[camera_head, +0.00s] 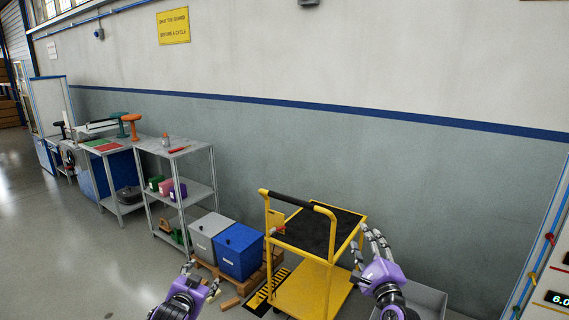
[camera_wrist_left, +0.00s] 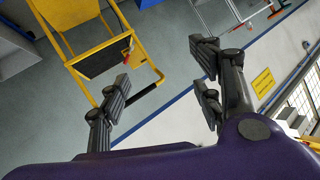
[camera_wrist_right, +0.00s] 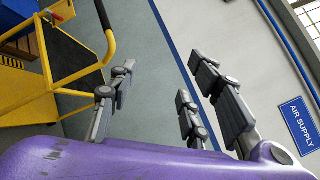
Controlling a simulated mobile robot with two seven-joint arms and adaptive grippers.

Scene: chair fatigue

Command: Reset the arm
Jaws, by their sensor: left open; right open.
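My left gripper (camera_head: 200,279) is at the bottom centre of the head view, low in front of the grey and blue boxes. It also shows in the left wrist view (camera_wrist_left: 165,85), with its fingers spread and nothing between them. My right gripper (camera_head: 372,250) is at the right of the yellow cart (camera_head: 318,268) in the head view, overlapping its right edge. In the right wrist view (camera_wrist_right: 160,105) its fingers are apart and empty. I cannot tell whether it touches the cart.
A grey box (camera_head: 208,238) and a blue box (camera_head: 239,252) stand on a wooden pallet left of the cart. A grey shelf rack (camera_head: 192,190) and a workbench with tools stand further left. A grey bin (camera_head: 428,299) is at lower right. Open floor lies at left.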

